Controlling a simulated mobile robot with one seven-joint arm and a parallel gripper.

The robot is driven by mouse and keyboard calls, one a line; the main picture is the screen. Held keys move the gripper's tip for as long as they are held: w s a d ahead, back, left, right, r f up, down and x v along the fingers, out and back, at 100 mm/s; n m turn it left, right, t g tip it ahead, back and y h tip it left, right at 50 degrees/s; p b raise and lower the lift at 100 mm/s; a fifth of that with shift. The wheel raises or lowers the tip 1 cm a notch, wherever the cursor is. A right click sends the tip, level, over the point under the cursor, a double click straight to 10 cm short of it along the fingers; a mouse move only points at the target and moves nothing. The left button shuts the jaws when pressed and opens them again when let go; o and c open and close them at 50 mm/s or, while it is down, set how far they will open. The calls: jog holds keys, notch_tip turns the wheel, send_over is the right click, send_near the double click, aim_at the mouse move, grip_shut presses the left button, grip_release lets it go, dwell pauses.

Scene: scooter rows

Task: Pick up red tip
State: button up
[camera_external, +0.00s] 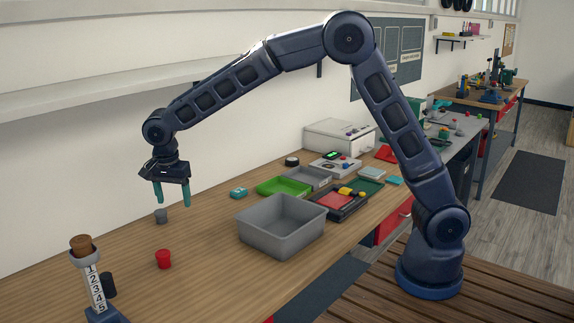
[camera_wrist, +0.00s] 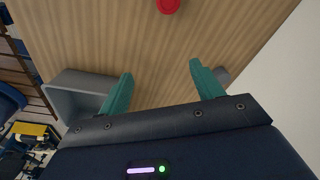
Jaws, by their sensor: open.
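In the wrist view the red tip (camera_wrist: 168,5) shows at the top edge, partly cut off. My gripper (camera_external: 172,202) hangs above the bench, pointing down, its two green fingers apart with nothing between them. In the wrist view my gripper (camera_wrist: 158,82) is also open and empty, and the red tip lies beyond its fingertips, clear of them.
A small grey cylinder (camera_external: 161,215) stands on the bench below my gripper. A grey bin (camera_external: 282,243) stands to the right, with a green tray (camera_external: 283,187) behind it. A numbered post (camera_external: 95,287) with a brown top stands at the lower left. Bench around the red tip is clear.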

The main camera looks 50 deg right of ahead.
jog(key=m, duration=0.1)
send_near(162, 253)
jog(key=f, duration=0.3)
jog(key=d+f, duration=0.1)
jog(key=f, duration=0.3)
jog(key=w+f, duration=0.1)
jog(key=f, duration=0.2)
jog(key=shift+d+f, duration=0.15)
jog(key=shift+f, duration=0.1)
jog(key=c, duration=1.1)
